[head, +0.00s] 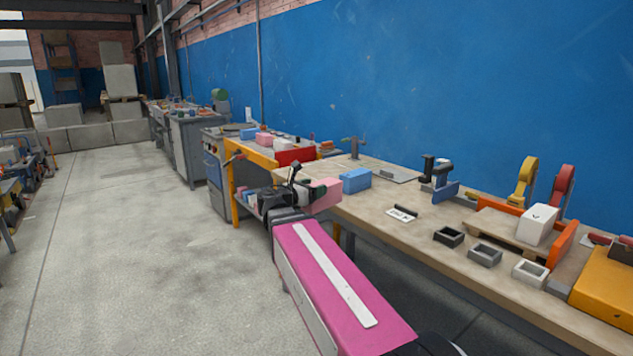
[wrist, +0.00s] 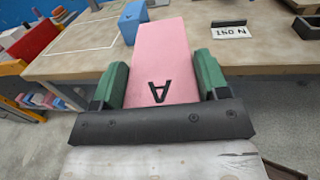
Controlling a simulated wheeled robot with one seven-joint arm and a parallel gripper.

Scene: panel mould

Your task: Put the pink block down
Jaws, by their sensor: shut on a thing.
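The pink block (wrist: 163,58), with a black letter A on its face, is held between the green fingers of my gripper (wrist: 160,85) in the wrist view. My gripper is shut on it. In the head view the pink block (head: 325,194) is at the near left end of the workbench (head: 400,195), beside the blue block (head: 355,180). Whether the pink block touches the bench top cannot be told. In the wrist view the blue block (wrist: 132,20) stands on the bench just beyond the pink block's upper left.
A label card (head: 401,214) lies on the bench. Black (head: 448,237), grey (head: 485,255) and white (head: 530,272) frames stand along its front edge. A white block (head: 538,224) sits on a wooden board at right. An orange-framed cart (head: 235,195) stands left of the bench.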

